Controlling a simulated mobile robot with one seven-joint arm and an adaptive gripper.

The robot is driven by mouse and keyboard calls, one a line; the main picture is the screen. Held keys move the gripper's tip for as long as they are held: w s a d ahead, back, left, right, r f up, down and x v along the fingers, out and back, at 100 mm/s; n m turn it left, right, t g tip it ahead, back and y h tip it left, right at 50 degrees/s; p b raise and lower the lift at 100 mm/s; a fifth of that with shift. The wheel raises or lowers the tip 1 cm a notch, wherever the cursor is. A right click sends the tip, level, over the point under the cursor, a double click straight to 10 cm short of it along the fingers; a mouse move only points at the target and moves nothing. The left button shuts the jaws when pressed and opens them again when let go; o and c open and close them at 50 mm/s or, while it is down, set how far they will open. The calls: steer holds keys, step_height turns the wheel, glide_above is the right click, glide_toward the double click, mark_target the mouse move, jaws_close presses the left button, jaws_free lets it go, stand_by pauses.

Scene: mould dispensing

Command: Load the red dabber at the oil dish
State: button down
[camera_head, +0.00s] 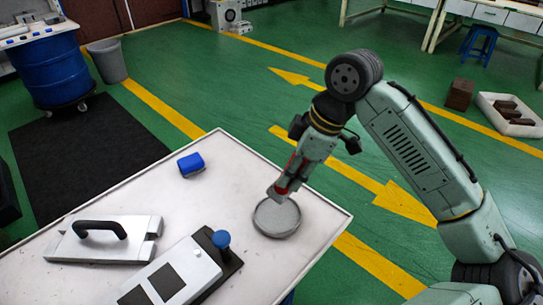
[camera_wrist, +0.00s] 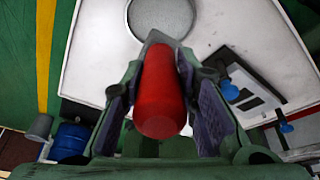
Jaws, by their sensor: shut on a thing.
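The red dabber (camera_head: 288,177) is held in my gripper (camera_head: 296,174), tilted over the near right part of the table. Its red body fills the space between the fingers in the wrist view (camera_wrist: 162,95), with a grey end beyond it. My gripper (camera_wrist: 163,105) is shut on it. The round grey oil dish (camera_head: 277,218) lies on the table just below the dabber's lower end. The dish also shows at the top of the wrist view (camera_wrist: 160,16). I cannot tell whether the dabber touches the dish.
The white table (camera_head: 240,170) carries a blue block (camera_head: 191,164), a pale plate with a black handle (camera_head: 105,240), and a pale block with dark rectangles (camera_head: 178,272) beside a blue knob (camera_head: 221,240). The knob stands left of the dish. The table's right edge is close.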

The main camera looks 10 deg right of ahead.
mark_target(290, 192)
steer(key=shift+w+a, duration=0.1)
steer(key=shift+w, duration=0.05)
steer(key=shift+f, duration=0.25)
step_height(290, 192, down, 4)
steer(key=b, duration=0.3)
steer(key=shift+r+b, duration=0.25)
steer(key=shift+b, duration=0.15)
steer(key=shift+f+b, duration=0.9)
steer(key=shift+f, duration=0.1)
steer(key=shift+f, duration=0.6)
stand_by(0.8)
steer(key=shift+r, duration=0.1)
step_height(290, 192, up, 7)
steer(key=p, duration=0.6)
stand_by(0.9)
